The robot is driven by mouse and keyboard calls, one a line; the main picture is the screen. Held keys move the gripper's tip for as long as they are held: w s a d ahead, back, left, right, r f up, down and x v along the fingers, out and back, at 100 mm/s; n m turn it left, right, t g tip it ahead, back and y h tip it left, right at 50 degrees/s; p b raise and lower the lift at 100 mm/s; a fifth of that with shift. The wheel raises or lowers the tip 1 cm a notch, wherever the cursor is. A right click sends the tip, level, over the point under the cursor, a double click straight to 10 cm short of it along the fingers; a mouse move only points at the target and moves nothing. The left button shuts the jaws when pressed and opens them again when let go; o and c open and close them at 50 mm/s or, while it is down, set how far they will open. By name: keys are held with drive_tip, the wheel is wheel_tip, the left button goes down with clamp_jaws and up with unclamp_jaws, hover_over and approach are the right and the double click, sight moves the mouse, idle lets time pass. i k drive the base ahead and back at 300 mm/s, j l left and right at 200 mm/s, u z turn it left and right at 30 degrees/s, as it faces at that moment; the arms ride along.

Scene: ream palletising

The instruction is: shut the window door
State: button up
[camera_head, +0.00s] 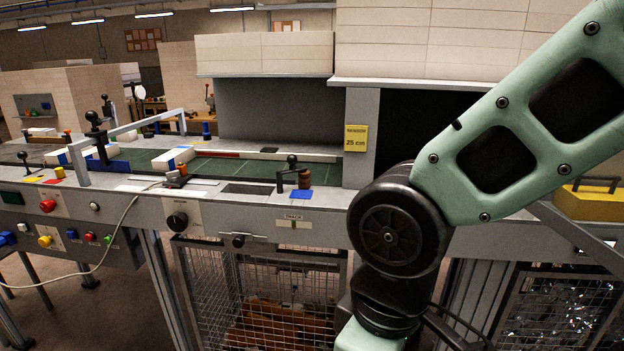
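I cannot tell for certain which part is the window door. A wire mesh panel (215,290) in a metal frame sits under the bench front, with brown material behind it. A second mesh panel (565,310) at the lower right shows shiny scraps behind it. Above the bench, a dark grey recess (275,112) sits under pale panels, and a darker opening lies right of the post (362,120), partly hidden by my arm. My green arm crosses the right side of the view. My gripper is out of view.
The long grey bench (270,212) carries a green strip (240,168), white reams with blue ends (173,158), and black-knobbed levers. A control panel (60,225) with coloured buttons is at left. A yellow box (590,203) sits at right. Floor shows at lower left.

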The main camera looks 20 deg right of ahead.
sight(603, 254)
drive_tip(key=l+u, duration=0.1)
drive_tip(key=l, duration=0.3)
drive_tip(key=k+l+u, duration=0.1)
drive_tip(key=l, duration=0.3)
drive_tip(key=k+l, duration=0.15)
drive_tip(key=l, duration=0.25)
drive_tip(key=k+l+u, duration=0.15)
drive_tip(key=l, duration=0.25)
drive_tip(key=l+u, duration=0.1)
drive_tip(key=l, duration=0.3)
drive_tip(key=k+l+u, duration=0.1)
drive_tip(key=l, duration=0.25)
drive_tip(key=k+l+u, duration=0.1)
drive_tip(key=l, duration=0.25)
drive_tip(key=k+l, duration=0.1)
drive_tip(key=l, duration=0.2)
drive_tip(key=k+l, duration=0.1)
drive_tip(key=l, duration=0.2)
drive_tip(key=k+l, duration=0.1)
drive_tip(key=l, duration=0.3)
drive_tip(key=k+l+z, duration=0.1)
drive_tip(key=l, duration=0.3)
drive_tip(key=k+l, duration=0.15)
drive_tip(key=l, duration=0.25)
